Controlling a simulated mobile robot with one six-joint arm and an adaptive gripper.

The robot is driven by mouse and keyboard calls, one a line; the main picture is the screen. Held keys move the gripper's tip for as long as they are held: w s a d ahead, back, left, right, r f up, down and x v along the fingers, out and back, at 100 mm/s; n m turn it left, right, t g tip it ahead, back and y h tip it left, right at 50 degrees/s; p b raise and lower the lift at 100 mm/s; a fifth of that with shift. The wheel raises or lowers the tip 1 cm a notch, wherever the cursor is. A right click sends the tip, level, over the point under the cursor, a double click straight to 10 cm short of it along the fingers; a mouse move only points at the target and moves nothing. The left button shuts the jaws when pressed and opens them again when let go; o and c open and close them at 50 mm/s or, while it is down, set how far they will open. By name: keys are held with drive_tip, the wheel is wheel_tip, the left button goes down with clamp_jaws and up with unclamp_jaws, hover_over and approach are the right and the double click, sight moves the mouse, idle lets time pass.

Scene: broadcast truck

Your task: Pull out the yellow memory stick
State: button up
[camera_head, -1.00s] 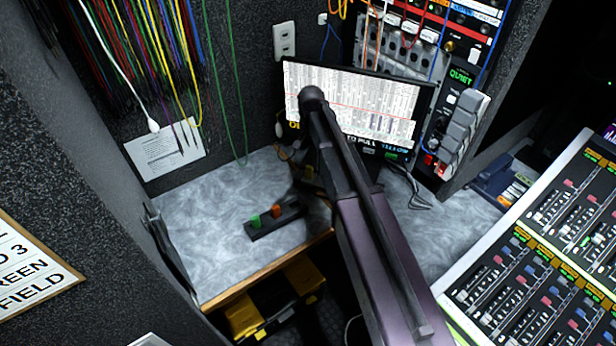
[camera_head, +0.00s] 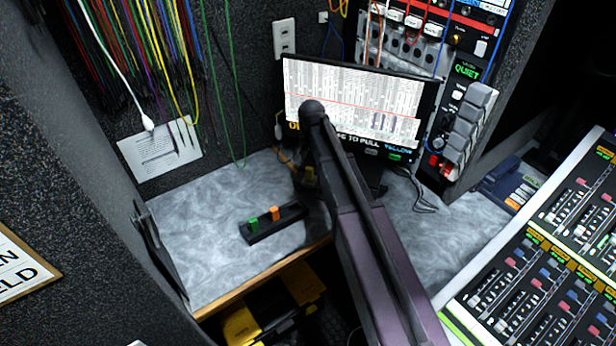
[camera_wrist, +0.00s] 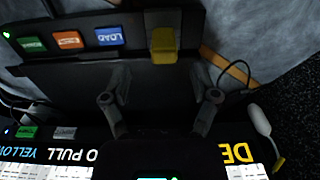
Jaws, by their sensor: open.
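The yellow memory stick (camera_wrist: 163,45) stands out from the edge of a dark housing (camera_wrist: 75,40) in the wrist view. My gripper (camera_wrist: 160,82) is open. Its two fingers are spread to either side of the stick's line, with the stick just beyond the fingertips and apart from them.
A monitor (camera_head: 350,100) stands close behind. A black holder (camera_head: 272,224) with green and orange sticks lies on the grey desk (camera_head: 200,265). A mixing console (camera_head: 540,270) fills the right.

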sight(309, 169)
drive_tip(key=shift+f, duration=0.1)
drive_tip(key=shift+s+a+f+b, duration=0.1)
drive_tip(key=shift+a+f+b, duration=0.05)
drive_tip(key=shift+f+b, duration=1.15)
drive_tip(key=shift+a+f+b, duration=0.1)
drive_tip(key=shift+f+b, duration=1.1)
drive_tip(key=shift+b, duration=0.15)
drive_tip(key=c, duration=0.9)
